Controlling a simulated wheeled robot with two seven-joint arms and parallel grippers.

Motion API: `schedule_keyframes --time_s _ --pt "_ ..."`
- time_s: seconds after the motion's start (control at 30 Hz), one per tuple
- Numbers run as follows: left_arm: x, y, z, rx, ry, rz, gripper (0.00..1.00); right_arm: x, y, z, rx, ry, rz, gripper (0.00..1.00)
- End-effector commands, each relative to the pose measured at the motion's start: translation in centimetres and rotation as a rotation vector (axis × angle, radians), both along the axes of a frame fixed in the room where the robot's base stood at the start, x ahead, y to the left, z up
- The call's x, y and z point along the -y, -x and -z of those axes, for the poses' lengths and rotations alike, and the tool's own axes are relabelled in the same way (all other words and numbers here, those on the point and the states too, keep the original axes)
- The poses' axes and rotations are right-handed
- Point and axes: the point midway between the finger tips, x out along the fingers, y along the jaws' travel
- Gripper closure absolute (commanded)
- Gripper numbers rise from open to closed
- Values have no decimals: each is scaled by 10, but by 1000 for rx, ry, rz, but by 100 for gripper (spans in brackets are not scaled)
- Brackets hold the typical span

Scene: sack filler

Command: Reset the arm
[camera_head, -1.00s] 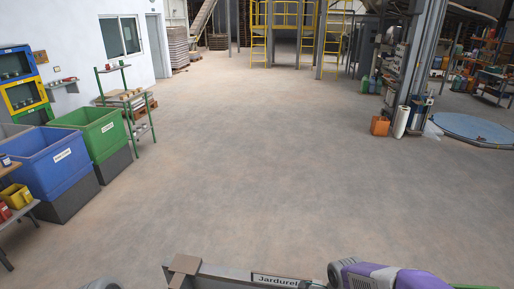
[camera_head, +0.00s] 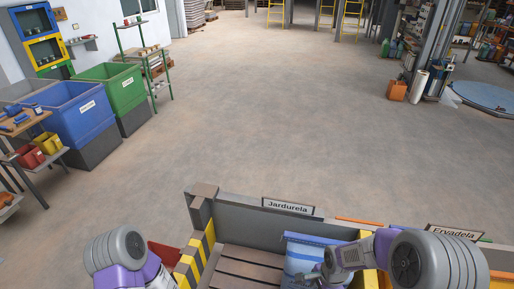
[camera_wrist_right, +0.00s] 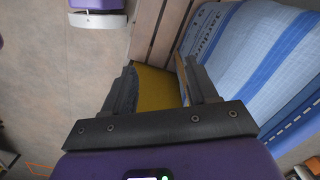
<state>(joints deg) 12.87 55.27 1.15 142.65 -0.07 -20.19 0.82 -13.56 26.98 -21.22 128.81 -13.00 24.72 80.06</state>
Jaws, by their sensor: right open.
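My right arm comes in from the right in the head view, low over a grey bin with wooden slats (camera_head: 252,262). In the right wrist view my right gripper (camera_wrist_right: 163,82) has its two dark fingers apart, with nothing held between them. A blue-and-white sack (camera_head: 303,255) lies in the bin beside the right arm. It also shows in the right wrist view (camera_wrist_right: 245,65), to the right of the fingers. A yellow surface (camera_wrist_right: 157,85) shows beyond the gap between the fingers. My left arm shows at the lower left of the head view, but its gripper is out of frame.
A "Jardurela" sign (camera_head: 288,207) stands on the bin's far wall, and an "Ervadela" sign (camera_head: 456,236) is to its right. Blue (camera_head: 82,122) and green (camera_head: 122,98) crates stand at the left. The floor beyond the bin is clear.

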Motion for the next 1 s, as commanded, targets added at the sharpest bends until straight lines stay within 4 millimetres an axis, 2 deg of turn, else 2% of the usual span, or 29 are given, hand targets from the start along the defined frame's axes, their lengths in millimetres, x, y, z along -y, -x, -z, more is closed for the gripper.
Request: schedule_keyframes --time_s 0.03,0.3,0.4,0.5,0.7,0.97,1.0 --pt "0 1 9 -1 0 0 57 -5 7 25 -6 -16 -68 42" --pt "0 0 46 -1 0 0 57 -47 50 143 81 -145 -562 42" --pt "0 0 57 -1 0 0 57 -63 69 177 133 -184 -725 42" --pt "0 1 67 -1 0 0 57 -76 84 200 186 -209 -855 42" --pt "0 1 75 -1 0 0 57 -91 100 221 256 -223 -1003 42" --pt "0 1 75 -1 0 0 57 -93 101 221 270 -221 -1029 42" --pt "0 1 75 -1 0 0 57 -93 101 221 270 -221 -1029 48"
